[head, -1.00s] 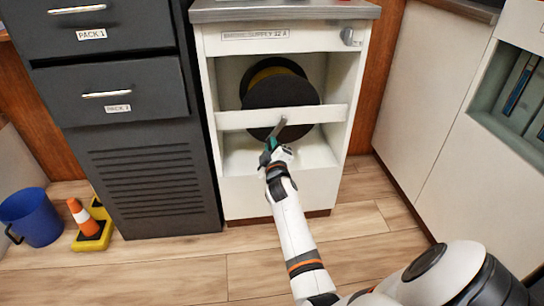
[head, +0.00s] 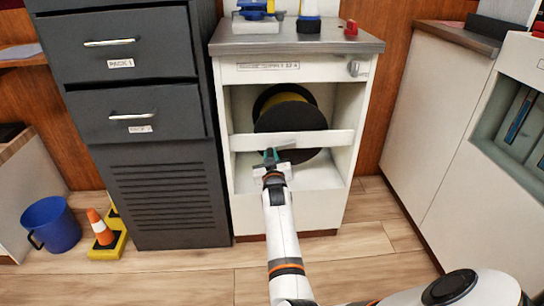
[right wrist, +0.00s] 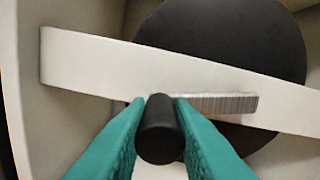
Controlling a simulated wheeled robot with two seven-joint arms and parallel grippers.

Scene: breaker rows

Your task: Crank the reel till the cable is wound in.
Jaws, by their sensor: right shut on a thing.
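The reel (head: 290,118) has dark round flanges with yellow between them and sits in the open bay of a white cabinet (head: 293,209). A white crossbar (head: 335,139) runs across its front. My right gripper (head: 270,158) is in front of the crossbar, below and left of the reel's middle. In the right wrist view, its teal fingers are shut on the black crank handle (right wrist: 158,130). The grey crank arm (right wrist: 220,103) runs to the right from behind the handle, in front of the crossbar. I cannot make out a loose cable end. My left gripper is out of view.
A dark drawer cabinet (head: 165,180) stands close on the left. A blue bucket (head: 52,225) and an orange cone (head: 100,228) are on the floor at left. White cabinets (head: 430,150) stand at right. The floor in front is clear.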

